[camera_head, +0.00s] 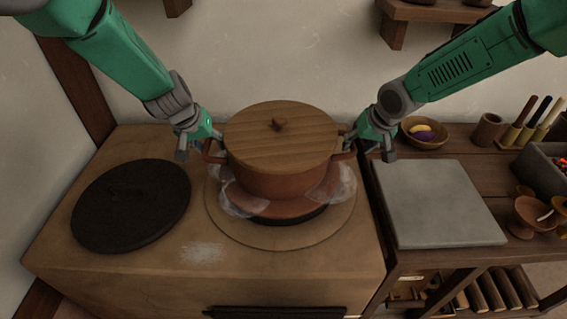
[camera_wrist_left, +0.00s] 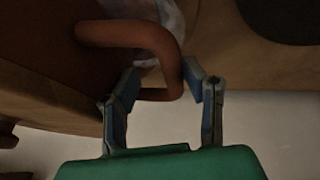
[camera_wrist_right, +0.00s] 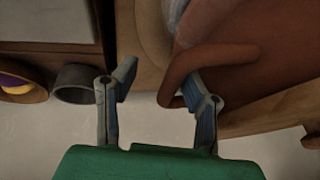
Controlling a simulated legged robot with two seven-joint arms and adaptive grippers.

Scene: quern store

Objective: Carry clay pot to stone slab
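The clay pot (camera_head: 275,182), reddish brown with a wooden lid (camera_head: 281,135), sits upright over the round hob of the stove. Its side handles show in the left wrist view (camera_wrist_left: 150,38) and the right wrist view (camera_wrist_right: 205,62). My left gripper (camera_head: 196,146) is open at the left handle, its fingers spread on either side of the handle's outer end. My right gripper (camera_head: 367,146) is open at the right handle; one finger overlaps the handle and the other stands apart. The grey stone slab (camera_head: 435,205) lies bare on the table at the right.
A black round lid (camera_head: 131,205) lies on the stove (camera_head: 190,275) at the left. Pale wisps surround the pot's base. Behind and right of the slab are a bowl (camera_head: 424,132), a cup (camera_head: 488,129), utensils and small dishes (camera_head: 535,213).

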